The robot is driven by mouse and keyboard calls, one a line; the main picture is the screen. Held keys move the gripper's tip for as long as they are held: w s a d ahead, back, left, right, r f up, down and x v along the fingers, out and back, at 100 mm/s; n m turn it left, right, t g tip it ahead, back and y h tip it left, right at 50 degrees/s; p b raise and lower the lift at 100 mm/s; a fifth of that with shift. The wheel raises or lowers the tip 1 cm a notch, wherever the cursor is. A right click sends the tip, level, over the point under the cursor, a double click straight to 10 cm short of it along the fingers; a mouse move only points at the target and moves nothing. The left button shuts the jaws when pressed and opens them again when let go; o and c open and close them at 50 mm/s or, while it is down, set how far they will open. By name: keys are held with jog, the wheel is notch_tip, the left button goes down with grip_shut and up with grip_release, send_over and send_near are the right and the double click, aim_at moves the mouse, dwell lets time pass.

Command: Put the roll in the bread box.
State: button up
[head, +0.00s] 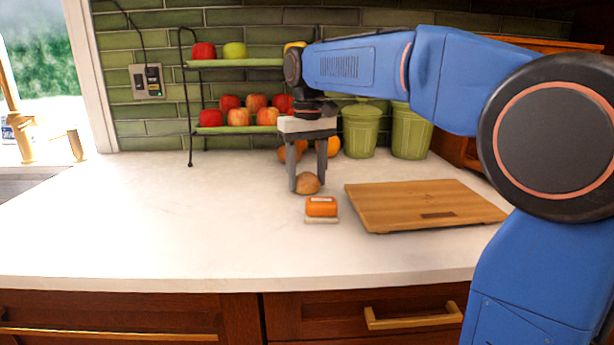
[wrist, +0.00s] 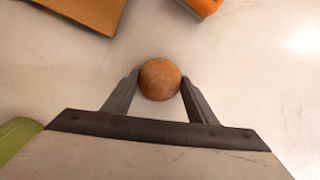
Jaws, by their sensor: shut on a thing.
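The roll (head: 308,184) is a small round brown bun, low at the counter behind an orange item. It also shows in the wrist view (wrist: 160,79), between the two fingers. My gripper (head: 306,187) points down and is shut on the roll, one finger on each side. I cannot tell whether the roll still touches the counter. A brown wooden box (head: 455,152), which looks like the bread box, stands at the back right. My arm hides most of it, so its opening cannot be made out.
An orange block on a pale base (head: 321,207) lies just in front of the roll. A wooden board (head: 425,204) lies to the right. Two green canisters (head: 360,130) and a fruit rack (head: 236,130) stand behind. The counter's left and front are clear.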

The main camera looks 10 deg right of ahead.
jog(key=o, duration=0.7)
jog(key=shift+f, duration=0.1)
jog(key=shift+c, duration=0.2)
jog(key=o, duration=0.4)
jog(key=shift+c, duration=0.2)
